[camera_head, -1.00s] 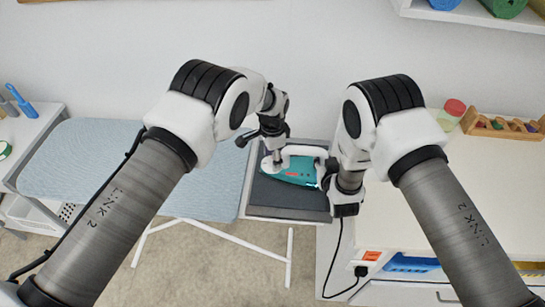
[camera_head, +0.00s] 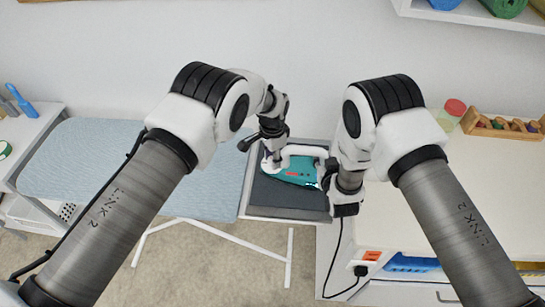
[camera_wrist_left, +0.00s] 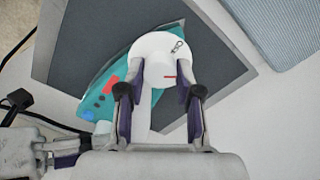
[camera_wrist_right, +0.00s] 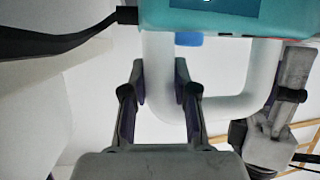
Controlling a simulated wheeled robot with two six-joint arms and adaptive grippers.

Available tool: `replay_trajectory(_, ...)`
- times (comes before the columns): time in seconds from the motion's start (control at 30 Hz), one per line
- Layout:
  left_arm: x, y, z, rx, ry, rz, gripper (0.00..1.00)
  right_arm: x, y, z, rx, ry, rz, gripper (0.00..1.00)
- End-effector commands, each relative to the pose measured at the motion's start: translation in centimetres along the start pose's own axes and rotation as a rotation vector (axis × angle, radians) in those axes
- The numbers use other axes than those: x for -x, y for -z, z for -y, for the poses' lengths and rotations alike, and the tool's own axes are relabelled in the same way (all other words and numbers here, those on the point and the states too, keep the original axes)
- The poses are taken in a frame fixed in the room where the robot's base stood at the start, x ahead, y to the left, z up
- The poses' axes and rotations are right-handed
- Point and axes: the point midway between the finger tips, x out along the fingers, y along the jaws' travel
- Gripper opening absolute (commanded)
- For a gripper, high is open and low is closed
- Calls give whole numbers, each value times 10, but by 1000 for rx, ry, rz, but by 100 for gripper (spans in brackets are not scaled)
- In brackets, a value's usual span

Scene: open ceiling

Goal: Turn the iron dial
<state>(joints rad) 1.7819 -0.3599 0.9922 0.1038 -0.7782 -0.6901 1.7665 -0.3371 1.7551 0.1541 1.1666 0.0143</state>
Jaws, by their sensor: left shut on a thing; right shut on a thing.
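The teal iron (camera_head: 300,172) lies on a dark grey pad (camera_head: 270,192), with its white handle (camera_head: 305,151) toward the back. In the left wrist view, the white round dial (camera_wrist_left: 183,76) bears a red mark. My left gripper (camera_wrist_left: 160,97) has its purple-padded fingers on both sides of the dial and is shut on it. In the head view the left gripper (camera_head: 268,158) is at the iron's left end. My right gripper (camera_wrist_right: 160,88) is shut on the white handle, near the iron's cord end. In the head view the right arm partly hides that end.
A blue ironing board (camera_head: 85,165) extends left of the pad. A white counter (camera_head: 445,200) is on the right, with a red-lidded jar (camera_head: 454,108) and a wooden rack (camera_head: 500,125). A black cord (camera_head: 335,262) hangs down to an outlet.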

Motion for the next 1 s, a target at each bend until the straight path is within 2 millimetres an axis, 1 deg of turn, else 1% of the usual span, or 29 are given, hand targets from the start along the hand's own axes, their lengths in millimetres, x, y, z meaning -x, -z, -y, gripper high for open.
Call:
replay_trajectory(0.07,0,0,0,-1,0,0,0,0,3,0,-2,-1,-6,0)
replay_trajectory(0.1,0,0,0,-1,0,0,45,0,3,-1,-2,-1,-6,0)
replay_trajectory(0.13,0,0,0,-1,0,0,56,0,3,0,-2,-1,-6,0)
replay_trajectory(0.17,0,0,0,-1,0,0,60,0,3,0,-2,-1,-6,0)
replay_trajectory(0.47,1,0,0,-1,0,0,60,0,3,0,-2,-1,-6,0)
replay_trajectory(0.57,10,0,1,-1,1,-1,60,0,3,0,-2,-1,-6,0)
replay_trajectory(0.67,29,1,1,-1,3,-1,60,0,3,0,-2,-1,-6,0)
replay_trajectory(0.9,90,1,1,-1,2,0,60,0,2,0,-2,-1,-6,0)
replay_trajectory(1.0,108,1,1,-1,1,0,60,0,2,0,-2,-1,-6,0)
